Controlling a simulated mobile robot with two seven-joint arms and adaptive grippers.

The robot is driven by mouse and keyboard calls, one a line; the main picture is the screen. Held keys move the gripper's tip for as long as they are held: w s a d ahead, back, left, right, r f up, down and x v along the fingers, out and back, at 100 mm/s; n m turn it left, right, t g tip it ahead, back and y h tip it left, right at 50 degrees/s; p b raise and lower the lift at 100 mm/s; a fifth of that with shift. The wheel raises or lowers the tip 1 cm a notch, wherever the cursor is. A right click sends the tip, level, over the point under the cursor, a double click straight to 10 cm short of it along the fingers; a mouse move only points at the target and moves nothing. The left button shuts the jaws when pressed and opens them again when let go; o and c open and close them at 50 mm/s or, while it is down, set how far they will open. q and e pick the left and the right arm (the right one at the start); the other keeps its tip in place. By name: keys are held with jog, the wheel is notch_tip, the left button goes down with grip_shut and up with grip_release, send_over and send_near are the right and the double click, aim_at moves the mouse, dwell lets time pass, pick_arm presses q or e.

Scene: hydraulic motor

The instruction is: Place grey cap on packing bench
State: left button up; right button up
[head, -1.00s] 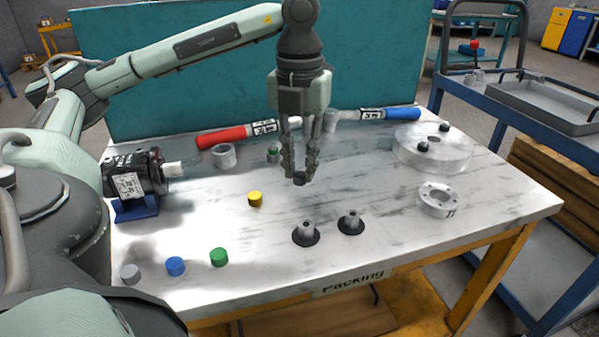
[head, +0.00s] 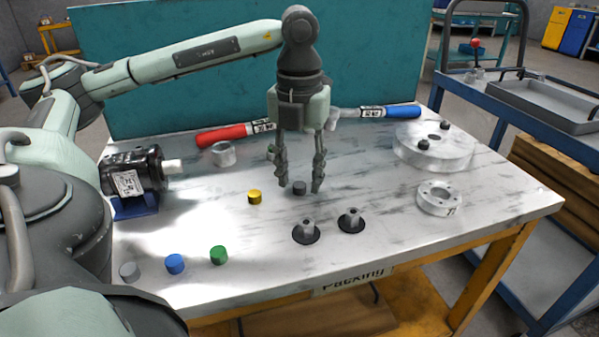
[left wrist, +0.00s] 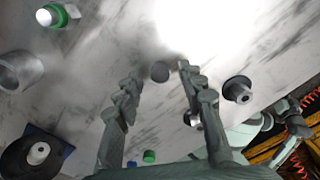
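A small dark grey cap (head: 299,188) stands on the white marbled top of the packing bench (head: 385,262), near its middle. My left gripper (head: 301,189) points down over it with its fingers spread. In the left wrist view the cap (left wrist: 160,71) lies between the open fingertips (left wrist: 158,75), with a gap on both sides. A lighter grey cap (head: 129,271) stands at the bench's front left. My right gripper is not in view.
Yellow (head: 254,197), blue (head: 175,264) and green (head: 218,255) caps stand on the bench. Two dark-based cones (head: 306,232) (head: 351,220) stand in front of the gripper. A motor (head: 134,172) is at left, a flanged ring (head: 439,198) and large disc (head: 434,146) at right.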

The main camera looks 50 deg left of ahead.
aim_at(300, 184)
pick_arm(q)
jog(key=shift+r, duration=0.2)
notch_tip(300, 184, up, 12)
jog(key=p, duration=0.3)
jog(key=shift+p, duration=0.3)
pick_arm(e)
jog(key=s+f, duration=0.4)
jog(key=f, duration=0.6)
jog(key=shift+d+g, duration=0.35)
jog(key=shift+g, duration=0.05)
